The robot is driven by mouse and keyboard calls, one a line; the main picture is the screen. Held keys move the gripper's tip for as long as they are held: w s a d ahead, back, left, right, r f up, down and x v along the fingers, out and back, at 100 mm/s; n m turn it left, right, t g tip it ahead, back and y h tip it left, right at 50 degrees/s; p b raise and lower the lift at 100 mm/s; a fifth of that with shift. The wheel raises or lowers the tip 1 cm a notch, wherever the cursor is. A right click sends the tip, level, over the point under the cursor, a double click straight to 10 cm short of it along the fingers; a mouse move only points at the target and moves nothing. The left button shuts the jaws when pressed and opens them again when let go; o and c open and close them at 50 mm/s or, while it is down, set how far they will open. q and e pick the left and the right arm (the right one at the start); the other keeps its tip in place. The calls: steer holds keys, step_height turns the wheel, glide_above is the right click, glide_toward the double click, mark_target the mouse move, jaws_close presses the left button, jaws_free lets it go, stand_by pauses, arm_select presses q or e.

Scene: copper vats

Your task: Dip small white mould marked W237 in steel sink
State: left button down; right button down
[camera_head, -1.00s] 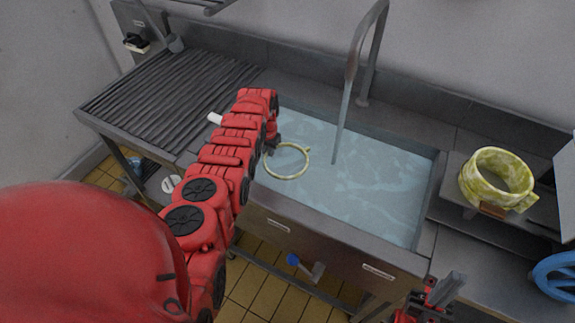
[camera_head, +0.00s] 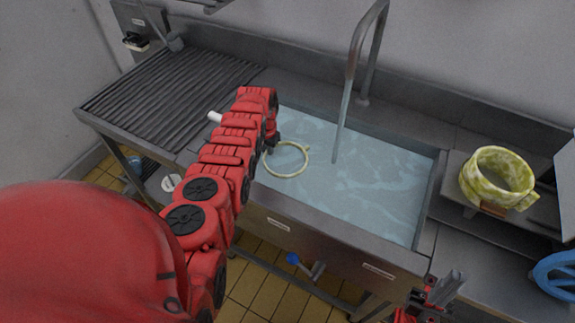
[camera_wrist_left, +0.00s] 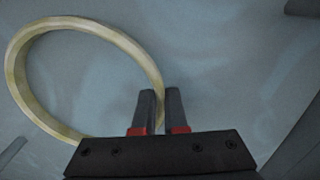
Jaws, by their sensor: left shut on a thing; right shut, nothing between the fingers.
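A thin, pale cream ring-shaped mould (camera_head: 306,157) is over the water in the steel sink (camera_head: 345,244), near its left end. It also shows in the left wrist view (camera_wrist_left: 15,78). No marking is readable on it. My left gripper (camera_head: 268,149) is shut on the mould's rim; its fingers (camera_wrist_left: 160,95) show close up in the left wrist view. I cannot tell how much of the ring is under the water. My right gripper (camera_head: 445,289) is shut and empty at the lower right, in front of the sink.
A tap (camera_head: 350,75) arches over the sink's middle. A ribbed draining board (camera_head: 160,95) lies left of the sink. A mottled yellow-green ring-shaped vessel (camera_head: 490,186) stands on the right, with a blue wheel (camera_head: 558,277) below. The water's right part is clear.

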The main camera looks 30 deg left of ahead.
arm_select(q)
steer(key=shift+r, duration=0.1)
stand_by(0.3)
step_height(320, 180, up, 10)
steer(key=p, duration=0.9)
steer(key=shift+r+p, duration=0.1)
steer(key=shift+p, duration=0.25)
step_height(320, 180, up, 7)
steer(key=p, duration=0.4)
